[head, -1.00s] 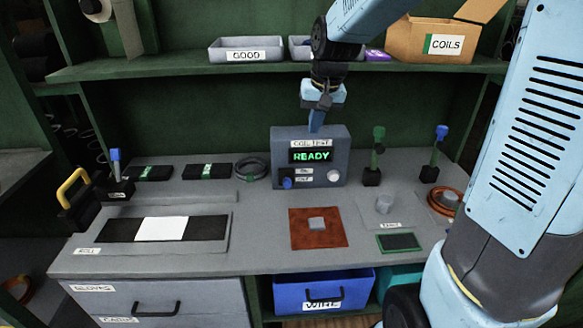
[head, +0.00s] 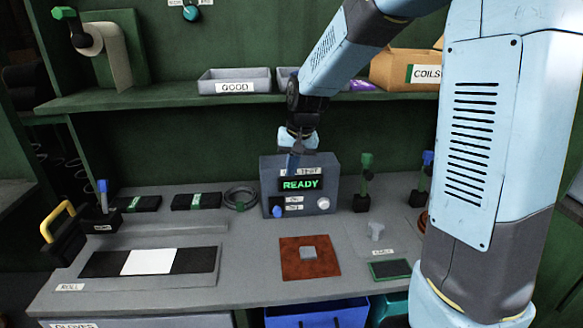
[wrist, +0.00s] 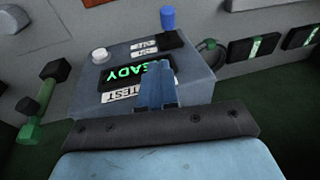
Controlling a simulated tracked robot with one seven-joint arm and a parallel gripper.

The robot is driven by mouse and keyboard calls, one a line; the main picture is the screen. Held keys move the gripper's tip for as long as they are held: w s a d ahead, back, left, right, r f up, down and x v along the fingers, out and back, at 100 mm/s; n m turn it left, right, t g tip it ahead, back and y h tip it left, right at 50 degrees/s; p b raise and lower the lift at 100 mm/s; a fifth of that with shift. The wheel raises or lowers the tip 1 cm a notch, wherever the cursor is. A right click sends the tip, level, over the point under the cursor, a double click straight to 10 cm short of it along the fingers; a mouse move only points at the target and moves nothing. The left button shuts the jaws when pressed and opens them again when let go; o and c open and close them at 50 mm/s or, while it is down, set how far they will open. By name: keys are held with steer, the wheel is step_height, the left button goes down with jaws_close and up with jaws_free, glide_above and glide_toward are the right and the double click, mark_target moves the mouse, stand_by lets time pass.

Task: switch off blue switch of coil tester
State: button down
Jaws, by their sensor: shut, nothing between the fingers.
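The coil tester (head: 334,183) is a grey box on the bench, with a green READY display. Its blue switch (head: 278,210) is at the lower left of its front face; in the wrist view it is the blue knob (wrist: 167,18) at the top, on a black base. My gripper (head: 292,174) is shut and empty, with its blue fingers over the upper left of the tester's front, above the switch. In the wrist view the fingertips (wrist: 160,66) overlap the display and are apart from the blue switch. I cannot tell whether they touch the tester.
A white round knob (head: 323,203) is at the tester's lower right. Green (head: 364,180) and blue-topped (head: 423,175) upright levers stand to its right. A cable coil (head: 241,198) lies to its left. The shelf edge (head: 200,102) runs above, behind my arm.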

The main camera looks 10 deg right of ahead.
glide_above(277, 210)
steer(key=w+d, duration=0.2)
steer(key=d, duration=0.1)
steer(key=s+d+x, duration=0.1)
steer(key=x, duration=0.5)
steer(key=shift+s+a+f, duration=0.1)
steer(key=shift+a+f, duration=0.2)
steer(key=shift+f, duration=0.4)
steer(key=shift+s+a+f, duration=0.1)
steer(key=shift+a+f, duration=0.15)
steer(key=shift+f, duration=0.45)
steer(key=shift+s+a+f, duration=0.1)
steer(key=shift+a+f, duration=0.2)
steer(key=shift+f, duration=0.4)
